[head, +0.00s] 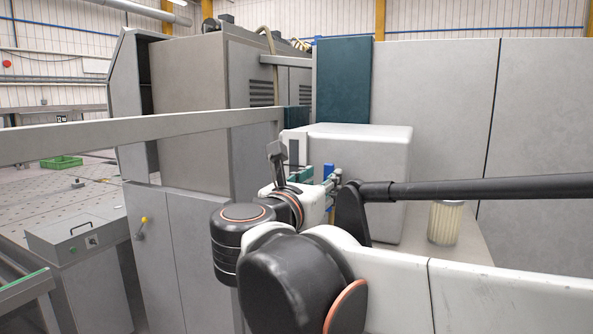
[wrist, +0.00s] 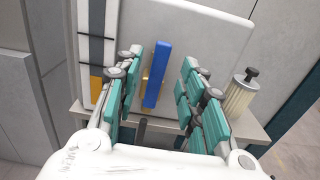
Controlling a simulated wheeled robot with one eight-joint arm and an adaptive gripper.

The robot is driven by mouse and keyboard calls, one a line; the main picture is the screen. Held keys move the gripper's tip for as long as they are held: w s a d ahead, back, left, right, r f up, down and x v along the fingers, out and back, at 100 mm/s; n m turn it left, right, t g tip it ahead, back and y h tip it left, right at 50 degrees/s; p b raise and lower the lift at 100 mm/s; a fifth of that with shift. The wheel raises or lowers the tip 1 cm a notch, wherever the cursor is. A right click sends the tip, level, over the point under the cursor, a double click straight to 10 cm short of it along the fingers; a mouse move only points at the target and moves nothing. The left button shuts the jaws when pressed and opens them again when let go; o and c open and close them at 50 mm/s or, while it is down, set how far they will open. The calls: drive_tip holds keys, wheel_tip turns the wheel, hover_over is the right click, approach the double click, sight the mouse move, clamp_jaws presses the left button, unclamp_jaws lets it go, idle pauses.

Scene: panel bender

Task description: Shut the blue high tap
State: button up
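The blue high tap shows in the wrist view as a long blue handle (wrist: 157,73), nearly upright and leaning slightly right at the top. A little brass shows beside its lower part. It stands in front of a white cabinet (wrist: 205,35). My gripper (wrist: 161,62) is open, its teal-padded fingers on either side of the handle, with a visible gap on both sides in the picture. How far the fingertips are from the handle in depth, I cannot tell. In the head view my gripper (head: 312,176) is partly hidden by my arm, beside the white cabinet (head: 370,150).
A pleated filter cartridge (wrist: 240,95) stands right of the gripper on a shelf (wrist: 252,130); it also shows in the head view (head: 446,222). A grey rail (head: 140,137) crosses at left. A grey control box (head: 78,235) and a green crate (head: 62,162) are farther left.

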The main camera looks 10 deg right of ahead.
drive_tip(key=p+x, duration=0.1)
drive_tip(key=x, duration=0.4)
drive_tip(key=shift+w+d, duration=0.25)
drive_tip(key=shift+w, duration=0.05)
clamp_jaws()
